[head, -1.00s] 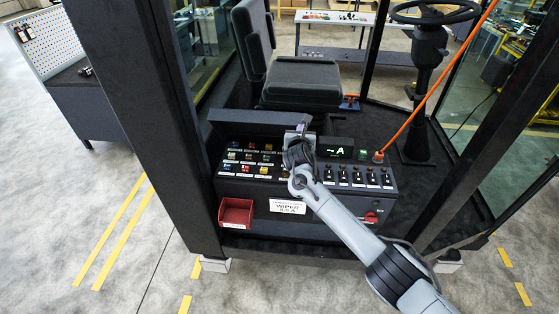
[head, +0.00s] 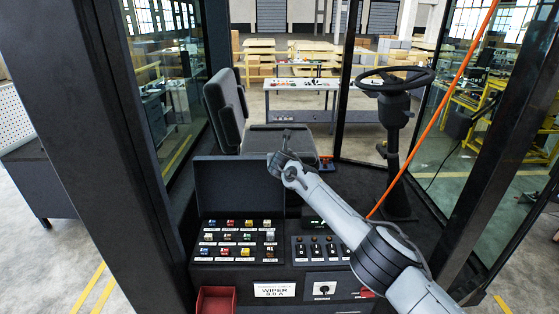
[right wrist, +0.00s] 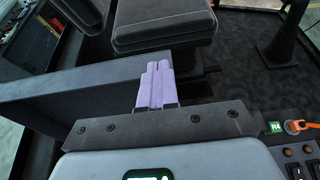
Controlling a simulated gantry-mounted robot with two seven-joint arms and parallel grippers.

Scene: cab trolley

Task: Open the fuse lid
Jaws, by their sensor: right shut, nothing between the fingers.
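The fuse lid (head: 238,184) is a flat dark panel. It stands raised at the back edge of the fuse box, and the rows of coloured fuses (head: 238,237) in front of it are uncovered. My right gripper (head: 285,150) is by the lid's upper right corner, its fingers mostly hidden behind my wrist in the head view. In the right wrist view its purple fingers (right wrist: 156,86) are shut and empty, in front of the right end of the lid (right wrist: 85,95). I cannot tell whether they touch it. My left gripper is not in view.
A switch panel (head: 320,249) sits right of the fuses, and a red bin (head: 217,299) hangs below them. The seat (head: 282,139) is behind the lid. An orange cable (head: 432,115) and the steering column (head: 393,150) stand to the right. Dark cab posts frame both sides.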

